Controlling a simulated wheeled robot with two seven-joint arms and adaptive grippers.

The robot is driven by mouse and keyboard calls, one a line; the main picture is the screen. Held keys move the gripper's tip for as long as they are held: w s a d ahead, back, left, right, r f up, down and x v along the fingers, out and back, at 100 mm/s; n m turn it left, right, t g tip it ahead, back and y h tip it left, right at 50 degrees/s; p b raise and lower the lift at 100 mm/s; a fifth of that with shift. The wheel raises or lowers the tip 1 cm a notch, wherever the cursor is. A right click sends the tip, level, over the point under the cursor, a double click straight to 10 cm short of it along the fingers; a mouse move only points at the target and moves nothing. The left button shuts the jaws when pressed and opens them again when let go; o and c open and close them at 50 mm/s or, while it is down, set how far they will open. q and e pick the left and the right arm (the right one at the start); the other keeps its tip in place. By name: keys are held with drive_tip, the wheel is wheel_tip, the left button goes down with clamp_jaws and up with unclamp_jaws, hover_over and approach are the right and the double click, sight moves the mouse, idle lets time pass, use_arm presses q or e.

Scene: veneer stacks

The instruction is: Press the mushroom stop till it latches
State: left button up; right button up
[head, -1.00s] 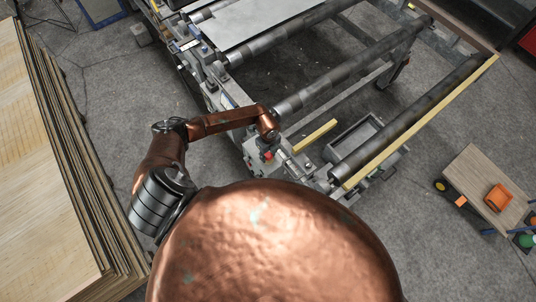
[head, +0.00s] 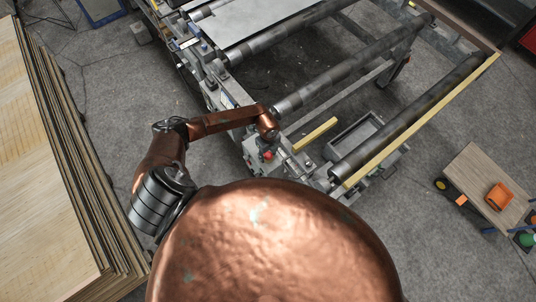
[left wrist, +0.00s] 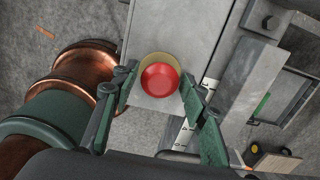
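The mushroom stop is a red round button with a yellow collar (left wrist: 160,80). It sits on top of a grey box (left wrist: 150,30) in the left wrist view and shows small and red in the head view (head: 267,155). My left gripper (left wrist: 156,84) is open, with its green-padded fingers apart to the left and right of the button. Whether the fingers touch the button or hover above it, I cannot tell. In the head view the gripper is mostly hidden below my copper wrist. My right gripper is not in view.
The grey roller frame (head: 345,75) runs beyond the stop, with a metal sheet (head: 260,18) on it. A veneer stack (head: 45,170) stands at the left. A low cart (head: 480,185) with an orange bin (head: 498,196) is at the right. Open floor lies between.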

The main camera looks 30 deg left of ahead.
use_arm(q)
drive_tip(key=shift+o, duration=1.1)
drive_tip(key=shift+r, duration=0.1)
wheel_tip(320, 180, up, 7)
drive_tip(key=p, duration=0.6)
